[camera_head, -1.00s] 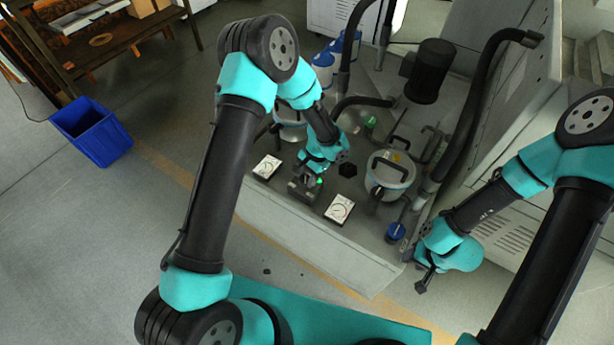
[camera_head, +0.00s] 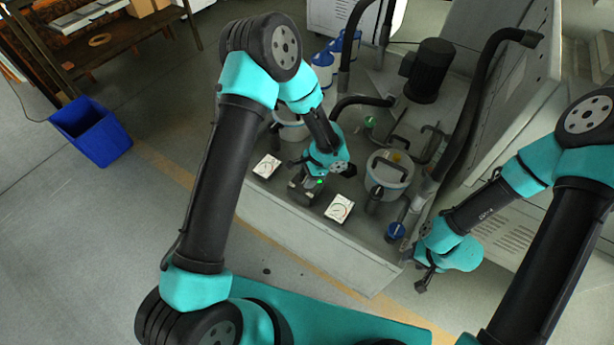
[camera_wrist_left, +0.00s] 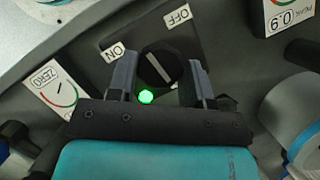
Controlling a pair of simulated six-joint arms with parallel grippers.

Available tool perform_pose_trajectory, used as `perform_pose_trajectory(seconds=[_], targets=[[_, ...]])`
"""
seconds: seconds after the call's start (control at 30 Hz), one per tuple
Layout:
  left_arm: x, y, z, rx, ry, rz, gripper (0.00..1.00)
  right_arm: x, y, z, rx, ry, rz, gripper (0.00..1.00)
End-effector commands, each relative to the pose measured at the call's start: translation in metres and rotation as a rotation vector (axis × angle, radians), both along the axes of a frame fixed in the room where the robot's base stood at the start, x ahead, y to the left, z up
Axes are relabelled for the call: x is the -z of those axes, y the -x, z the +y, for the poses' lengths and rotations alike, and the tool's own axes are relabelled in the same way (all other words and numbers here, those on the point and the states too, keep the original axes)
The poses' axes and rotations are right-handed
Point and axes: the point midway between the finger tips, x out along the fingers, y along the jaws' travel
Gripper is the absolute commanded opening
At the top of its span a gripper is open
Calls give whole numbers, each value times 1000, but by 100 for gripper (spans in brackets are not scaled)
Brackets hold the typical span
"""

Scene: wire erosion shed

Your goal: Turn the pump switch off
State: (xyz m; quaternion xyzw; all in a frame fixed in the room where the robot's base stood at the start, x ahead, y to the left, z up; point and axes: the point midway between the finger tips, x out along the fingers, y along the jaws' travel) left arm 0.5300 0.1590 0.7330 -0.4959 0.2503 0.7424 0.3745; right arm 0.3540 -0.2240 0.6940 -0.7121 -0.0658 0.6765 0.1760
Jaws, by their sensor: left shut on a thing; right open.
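The pump switch is a round black knob (camera_wrist_left: 158,66) with a white line, on a dark plate marked ON at its left and OFF at its upper right. Its white line slants, with its upper end between the two words. My left gripper (camera_wrist_left: 160,78) is shut on the knob, one finger on each side. The green lamp (camera_wrist_left: 146,97) below the knob is lit; it also shows in the head view (camera_head: 319,182). In the head view my left gripper (camera_head: 300,181) partly hides the switch. My right gripper (camera_head: 421,276) is open and empty, away from the switch.
White dial gauges flank the switch, one at its left (camera_head: 267,166) and one at its right (camera_head: 339,208). A canister (camera_head: 388,172) and a blue knob (camera_head: 395,231) stand to the right. Black hoses (camera_head: 483,95) rise behind. A blue bin (camera_head: 92,132) stands on the floor.

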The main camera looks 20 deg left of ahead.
Motion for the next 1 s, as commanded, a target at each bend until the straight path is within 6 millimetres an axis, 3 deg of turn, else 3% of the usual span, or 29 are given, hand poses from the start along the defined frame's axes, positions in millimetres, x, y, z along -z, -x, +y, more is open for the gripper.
perform_pose_trajectory(seconds=[0.6, 1.0], targets=[[0, 4, -1, 544, 0, 1, 23, 0, 0, 0, 0, 0, 0, 43], [0, 4, -1, 681, 0, 0, 23, 0, 0, 0, 0, 0, 0, 43]])
